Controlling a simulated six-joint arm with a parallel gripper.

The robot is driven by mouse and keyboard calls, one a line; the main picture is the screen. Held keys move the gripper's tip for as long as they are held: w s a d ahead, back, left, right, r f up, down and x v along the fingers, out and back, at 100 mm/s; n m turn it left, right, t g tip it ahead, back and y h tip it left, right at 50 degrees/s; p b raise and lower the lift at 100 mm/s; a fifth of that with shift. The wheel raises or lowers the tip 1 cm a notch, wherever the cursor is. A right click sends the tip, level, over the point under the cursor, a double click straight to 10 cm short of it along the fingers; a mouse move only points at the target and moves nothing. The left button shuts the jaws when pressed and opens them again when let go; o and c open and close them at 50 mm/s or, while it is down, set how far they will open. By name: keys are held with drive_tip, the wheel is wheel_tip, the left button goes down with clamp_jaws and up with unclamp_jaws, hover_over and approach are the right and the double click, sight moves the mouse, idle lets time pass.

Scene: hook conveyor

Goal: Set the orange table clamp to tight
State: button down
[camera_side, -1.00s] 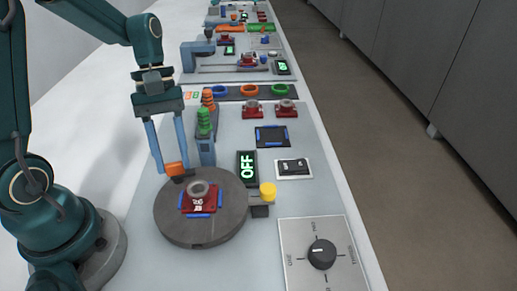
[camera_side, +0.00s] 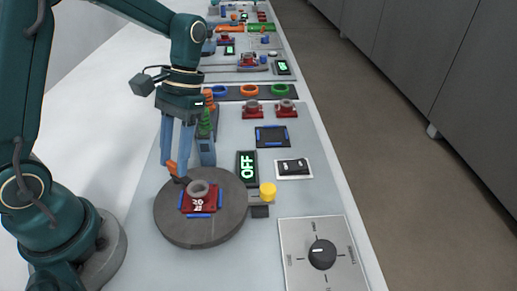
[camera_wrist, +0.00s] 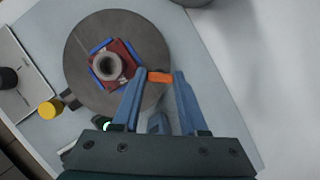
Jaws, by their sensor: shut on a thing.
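The orange table clamp (camera_side: 172,168) stands at the back-left edge of the grey round turntable (camera_side: 226,226). Its orange part also shows in the wrist view (camera_wrist: 160,77). My gripper (camera_side: 175,160) reaches down from above, and its two blue fingers are shut on the orange clamp, one on each side. A dark red block (camera_side: 199,204) with a grey ring on top sits between blue strips on the turntable, beside the clamp. The clamp's lower part is dark and small; I cannot read a tight mark on it.
A yellow knob (camera_side: 267,192) is at the turntable's right.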

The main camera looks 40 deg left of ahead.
sight(189, 173)
drive_tip(key=shift+m+y, duration=0.3)
drive_tip(key=shift+m, duration=0.4)
drive_tip(key=shift+c, duration=2.2)
unclamp_jaws()
drive_tip(key=shift+v, duration=2.6)
